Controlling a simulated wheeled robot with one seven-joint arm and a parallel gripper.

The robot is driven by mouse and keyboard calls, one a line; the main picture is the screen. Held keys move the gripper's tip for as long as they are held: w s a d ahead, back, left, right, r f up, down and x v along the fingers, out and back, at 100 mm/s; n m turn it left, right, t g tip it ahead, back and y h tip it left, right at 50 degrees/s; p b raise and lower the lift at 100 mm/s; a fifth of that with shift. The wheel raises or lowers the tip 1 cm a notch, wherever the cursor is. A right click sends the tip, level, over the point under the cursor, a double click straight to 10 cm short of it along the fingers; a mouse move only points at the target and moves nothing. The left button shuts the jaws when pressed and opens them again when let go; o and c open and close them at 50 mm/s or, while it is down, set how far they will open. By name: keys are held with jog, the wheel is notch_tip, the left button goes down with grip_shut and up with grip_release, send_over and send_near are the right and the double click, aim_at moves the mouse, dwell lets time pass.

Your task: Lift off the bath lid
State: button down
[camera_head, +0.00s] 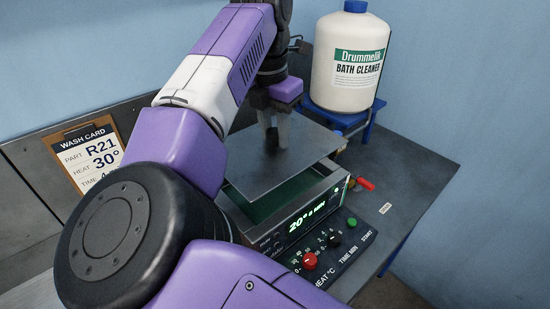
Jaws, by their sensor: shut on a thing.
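The bath lid (300,160) is a flat grey metal plate. It is raised and tilted over the bath (328,193), a metal box with a lit display on its front. A strip of dark green interior shows under the lid's near edge. My gripper (272,138) is above the middle of the lid, with its fingers pointing down and shut on the lid's handle. The handle itself is mostly hidden by the fingers. My arm hides the left part of the bath.
A large white bottle of bath cleaner (350,60) stands on a blue stand (345,117) behind the bath. A red-handled valve (365,184) sticks out at the bath's right. The control panel (330,250) has red, black and green knobs. The bench (415,170) is clear at right.

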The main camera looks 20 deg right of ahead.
notch_tip(320, 180, up, 10)
jog(key=shift+r+b, duration=0.15)
jog(key=shift+b, duration=0.45)
notch_tip(320, 180, up, 4)
jog(key=p, duration=0.3)
send_over(275, 131)
jog(key=shift+r, duration=0.15)
